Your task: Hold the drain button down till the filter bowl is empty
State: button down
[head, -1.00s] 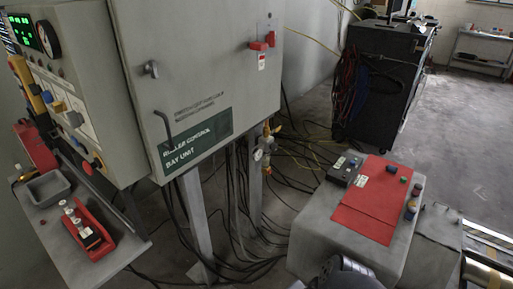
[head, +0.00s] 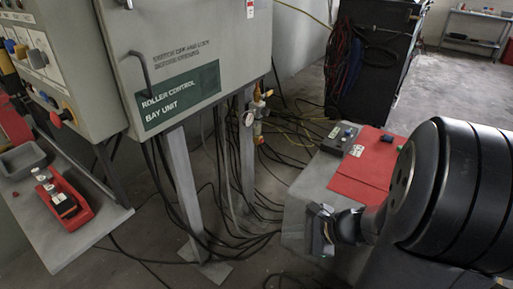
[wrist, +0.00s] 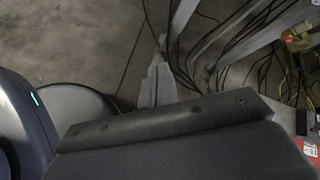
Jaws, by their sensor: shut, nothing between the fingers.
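The air filter unit (head: 257,112) hangs on the cabinet's rear leg in the head view, with brass fittings and a round white gauge (head: 248,119). Its bowl (head: 258,130) is small and pale here; I cannot tell its liquid level. The drain button is too small to make out. Yellow and brass fittings (wrist: 298,40) show at the upper right edge of the wrist view. My gripper (head: 322,230) is shut and empty, low in front of the grey pedestal, right of and nearer than the filter unit, well apart from it.
The grey roller control cabinet (head: 190,60) stands on legs at the left, with a shelf (head: 75,225) holding a red tool. Black cables (head: 215,215) loop over the floor under it. A grey pedestal with a red top panel (head: 362,172) stands behind my arm.

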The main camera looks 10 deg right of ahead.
jog(key=w+d+f+m+t+h+b, duration=0.1)
jog(key=d+f+m+t+h+b, duration=0.1)
jog(key=d, duration=0.8)
jog(key=w+d+f+m+t+h+b, duration=0.2)
jog(key=d+f+m+b, duration=0.3)
jog(key=d+f, duration=0.4)
jog(key=w+d+f+m+t+h+b, duration=0.2)
jog(key=d+f+m+t+h+b, duration=0.2)
jog(key=d, duration=0.7)
notch_tip(320, 180, down, 2)
jog(key=shift+w+m, duration=0.2)
jog(key=shift+m, duration=0.1)
jog(key=shift+w, duration=0.1)
